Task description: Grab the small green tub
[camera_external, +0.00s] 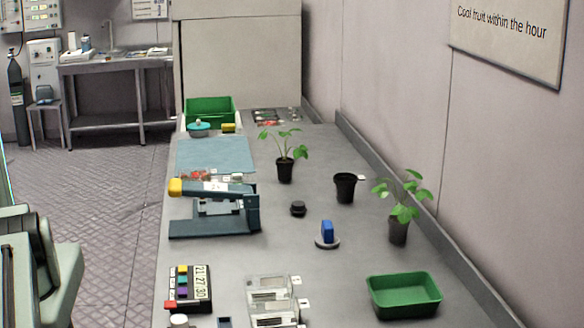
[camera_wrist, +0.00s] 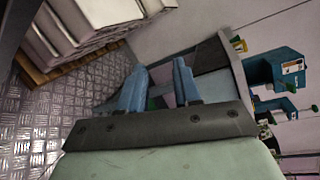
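A green tub (camera_external: 404,296) with low sloping walls stands at the front right of the long grey bench, and its inside looks empty. A second green container (camera_external: 210,108) stands at the far end of the bench, behind a teal-lidded pot. My gripper (camera_wrist: 160,82) shows in the wrist view with its two blue fingers apart and nothing clearly held between them. A small patch of green shows behind the fingers, too little to identify. In the external view only pale parts of my arm show at the left edge, away from both containers; the fingers are not visible there.
A blue press-like device (camera_external: 215,210) stands at the bench's left edge. A colour-button timer (camera_external: 189,288) and clear punnets (camera_external: 273,300) stand at the front. Potted plants (camera_external: 398,230), an empty black pot (camera_external: 345,188) and a blue object (camera_external: 327,232) stand along the right.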

